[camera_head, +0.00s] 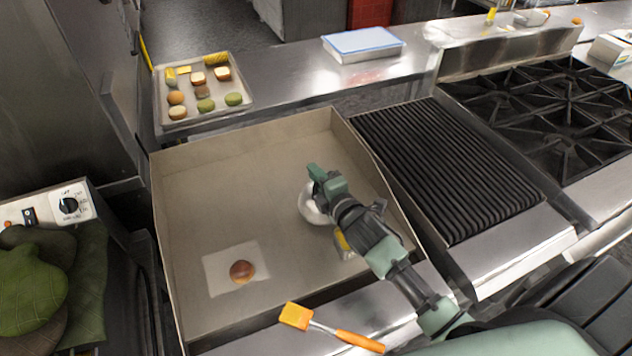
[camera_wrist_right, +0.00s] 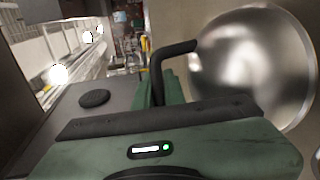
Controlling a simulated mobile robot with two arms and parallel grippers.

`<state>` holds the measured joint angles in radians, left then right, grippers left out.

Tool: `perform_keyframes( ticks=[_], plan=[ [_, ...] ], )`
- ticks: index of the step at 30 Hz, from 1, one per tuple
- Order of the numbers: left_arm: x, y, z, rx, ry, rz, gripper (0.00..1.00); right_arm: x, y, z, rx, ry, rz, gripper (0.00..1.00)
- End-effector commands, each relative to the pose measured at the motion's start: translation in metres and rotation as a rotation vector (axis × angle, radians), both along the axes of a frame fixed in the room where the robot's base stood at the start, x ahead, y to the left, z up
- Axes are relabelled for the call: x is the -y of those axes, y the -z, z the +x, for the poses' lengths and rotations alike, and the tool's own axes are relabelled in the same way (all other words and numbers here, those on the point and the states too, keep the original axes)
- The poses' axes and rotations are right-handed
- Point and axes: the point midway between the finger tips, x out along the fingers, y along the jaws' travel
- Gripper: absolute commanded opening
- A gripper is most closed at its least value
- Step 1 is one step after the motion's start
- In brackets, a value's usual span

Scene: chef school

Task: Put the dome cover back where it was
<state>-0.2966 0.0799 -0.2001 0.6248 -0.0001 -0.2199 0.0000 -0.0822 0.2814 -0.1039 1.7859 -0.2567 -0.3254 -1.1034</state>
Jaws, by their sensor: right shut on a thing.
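The dome cover (camera_head: 311,207) is a shiny silver dome, partly hidden behind my right arm in the head view. It is over the right part of the flat griddle (camera_head: 240,180); I cannot tell whether it touches the surface. My right gripper (camera_head: 320,178) is shut on its handle. In the right wrist view the dome (camera_wrist_right: 255,65) is large at the right, tipped sideways in the picture, with its dark bent handle (camera_wrist_right: 160,68) at the jaws. My left gripper is not in view.
An orange brush (camera_head: 330,328) lies on the front ledge. A ribbed grill (camera_head: 440,165) is right of the griddle. A food tray (camera_head: 187,117) stands behind.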

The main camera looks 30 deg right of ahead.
Motion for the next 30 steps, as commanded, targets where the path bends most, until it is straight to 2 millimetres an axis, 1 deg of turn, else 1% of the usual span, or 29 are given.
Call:
perform_keyframes(
  ticks=[1, 3, 6, 14, 18, 19, 20, 21, 27, 30],
  plan=[
    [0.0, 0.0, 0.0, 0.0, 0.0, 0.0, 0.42, 0.0, 0.009, 0.0, -0.003, 0.002, 0.003, 0.0],
    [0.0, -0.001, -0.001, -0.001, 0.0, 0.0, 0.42, 0.0, 0.019, 0.0, -0.003, 0.002, 0.004, 0.0],
    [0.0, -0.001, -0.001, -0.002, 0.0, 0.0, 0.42, -0.001, 0.028, 0.0, -0.001, 0.001, 0.003, 0.0],
    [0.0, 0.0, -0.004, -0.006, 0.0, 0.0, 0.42, 0.0, 0.029, 0.0, 0.001, 0.0, 0.001, 0.0],
    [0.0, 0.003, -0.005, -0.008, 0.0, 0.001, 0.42, 0.0, 0.034, 0.0, 0.0, 0.0, 0.001, 0.0],
    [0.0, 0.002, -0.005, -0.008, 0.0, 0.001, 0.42, 0.0, 0.033, 0.0, -0.002, 0.0, 0.001, 0.19],
    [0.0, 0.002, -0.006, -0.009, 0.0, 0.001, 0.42, 0.0, 0.033, 0.0, -0.002, 0.0, 0.001, 0.27],
    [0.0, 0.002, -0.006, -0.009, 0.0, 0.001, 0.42, 0.0, 0.033, 0.0, -0.002, 0.0, 0.001, 0.32],
    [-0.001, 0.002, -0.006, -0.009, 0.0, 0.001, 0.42, 0.0, 0.033, 0.0, -0.004, 0.0, 0.001, 0.32],
    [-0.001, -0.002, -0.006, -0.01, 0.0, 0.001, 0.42, 0.0, 0.028, -0.001, -0.003, 0.0, 0.001, 0.32]
  ],
)
